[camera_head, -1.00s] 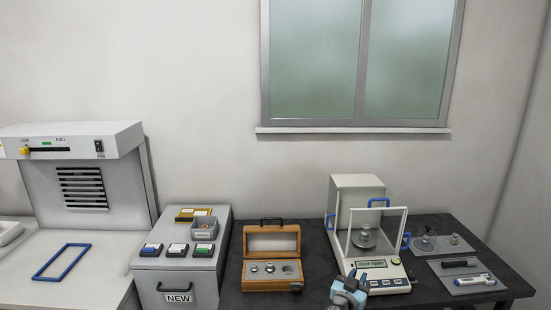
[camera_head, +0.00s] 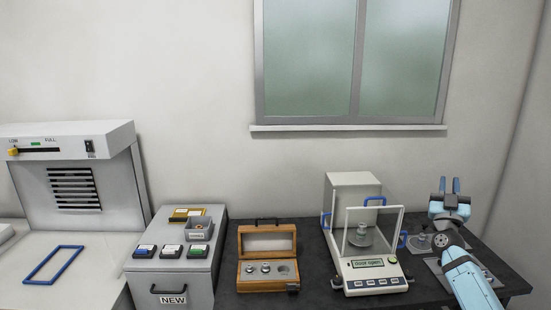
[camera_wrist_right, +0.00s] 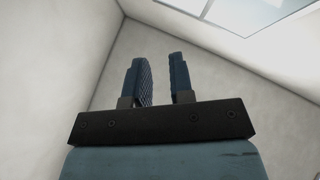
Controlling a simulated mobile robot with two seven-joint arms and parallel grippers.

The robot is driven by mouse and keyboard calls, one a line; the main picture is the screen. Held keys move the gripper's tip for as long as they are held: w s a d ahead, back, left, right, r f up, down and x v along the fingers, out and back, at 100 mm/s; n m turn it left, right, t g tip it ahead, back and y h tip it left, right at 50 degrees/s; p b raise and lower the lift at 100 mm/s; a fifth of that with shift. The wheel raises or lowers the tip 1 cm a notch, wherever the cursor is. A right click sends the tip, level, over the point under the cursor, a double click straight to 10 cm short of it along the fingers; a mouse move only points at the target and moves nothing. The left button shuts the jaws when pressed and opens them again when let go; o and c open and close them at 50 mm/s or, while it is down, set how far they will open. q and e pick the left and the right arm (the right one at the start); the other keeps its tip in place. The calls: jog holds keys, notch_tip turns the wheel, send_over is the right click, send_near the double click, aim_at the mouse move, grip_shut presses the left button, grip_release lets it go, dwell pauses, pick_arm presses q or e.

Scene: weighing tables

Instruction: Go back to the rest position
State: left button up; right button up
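My right gripper (camera_head: 449,186) is raised over the right end of the dark table, with its fingers pointing up. In the right wrist view its two fingers (camera_wrist_right: 161,78) stand apart with nothing between them, against bare wall. My left gripper is in neither view. The balance (camera_head: 375,275) stands left of my right arm, its display lit. A metal item (camera_head: 362,236) sits inside the balance's glass chamber.
My right arm covers part of the grey mat (camera_head: 436,266) and a glass dish (camera_head: 419,242). A wooden weight box (camera_head: 267,284) stands open left of the balance. A grey cabinet (camera_head: 199,280) with small boxes is further left. The wall is behind.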

jog(key=w+a+f+n+g+y, duration=0.2)
jog(key=f+n+g+y, duration=0.1)
jog(key=f+y, duration=0.15)
jog(key=w+a+f+n+g+y, duration=0.2)
jog(key=w+f+n+g+y, duration=0.15)
jog(key=f, duration=0.25)
jog(key=s+a+f+g+y, duration=0.1)
jog(key=s+a+f, duration=0.4)
jog(key=s+f, duration=0.3)
jog(key=s+a+f+g+y, duration=0.1)
jog(key=s+a+f, duration=0.4)
jog(key=f, duration=0.6)
jog(key=s+a+f+g+y, duration=0.1)
jog(key=s+a+f, duration=0.3)
jog(key=s, duration=0.8)
jog(key=s+a+f+g+y, duration=0.1)
jog(key=s+a+f, duration=0.4)
jog(key=s, duration=0.8)
jog(key=s+a+f+g+y, duration=0.1)
jog(key=s+a+f, duration=0.3)
jog(key=s, duration=0.8)
jog(key=shift+s+a+f+g, duration=0.15)
jog(key=shift+a+g, duration=0.2)
jog(key=shift+g, duration=0.4)
